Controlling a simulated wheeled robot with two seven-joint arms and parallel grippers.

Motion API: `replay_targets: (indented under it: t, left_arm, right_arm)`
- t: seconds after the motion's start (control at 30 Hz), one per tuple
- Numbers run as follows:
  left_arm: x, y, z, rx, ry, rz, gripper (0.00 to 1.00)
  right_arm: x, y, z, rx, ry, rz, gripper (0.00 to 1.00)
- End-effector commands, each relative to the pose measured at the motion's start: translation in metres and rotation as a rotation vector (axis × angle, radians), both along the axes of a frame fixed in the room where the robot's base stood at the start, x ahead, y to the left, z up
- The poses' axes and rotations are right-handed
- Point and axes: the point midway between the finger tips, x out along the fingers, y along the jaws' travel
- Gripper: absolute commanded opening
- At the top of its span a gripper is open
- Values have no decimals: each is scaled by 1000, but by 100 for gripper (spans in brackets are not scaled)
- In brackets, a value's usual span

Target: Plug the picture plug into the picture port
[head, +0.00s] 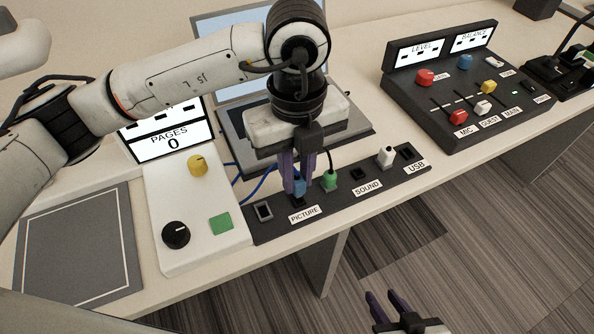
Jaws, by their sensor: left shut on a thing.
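My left gripper (293,186) comes down over the dark port strip and is shut on a blue plug (299,187). The plug points down just above the PICTURE label (304,214). A dark opening, the picture port (297,202), shows at the plug's lower end. I cannot tell whether the plug's tip is inside it or just above it. The gripper's fingers hide part of the plug. My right gripper (387,304) is open and empty, low over the floor in front of the table.
A green plug (330,180) stands close to the right of the blue plug, and a white plug (386,157) farther right. A laptop (235,132) is behind. The white PAGES console (190,225) is left. A mixer (455,120) stands right.

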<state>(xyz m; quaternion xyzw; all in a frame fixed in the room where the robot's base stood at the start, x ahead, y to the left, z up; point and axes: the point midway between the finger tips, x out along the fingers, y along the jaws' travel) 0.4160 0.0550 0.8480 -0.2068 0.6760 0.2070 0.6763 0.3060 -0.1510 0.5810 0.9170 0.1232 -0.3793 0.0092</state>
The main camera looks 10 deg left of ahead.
Motion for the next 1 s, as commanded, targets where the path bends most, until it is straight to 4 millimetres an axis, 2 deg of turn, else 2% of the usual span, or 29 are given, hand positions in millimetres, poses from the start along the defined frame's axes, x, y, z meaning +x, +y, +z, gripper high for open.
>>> replay_targets:
  t: [0.87,0.9,1.0]
  left_arm:
    - [0,0,-22,0,0,0,0]
    - [0,0,-21,0,0,0,21]
    - [0,0,-21,0,0,0,38]
  right_arm:
    - [0,0,-19,0,-1,0,31]
    - [0,0,-18,0,0,0,31]
    - [0,0,-17,0,0,0,31]
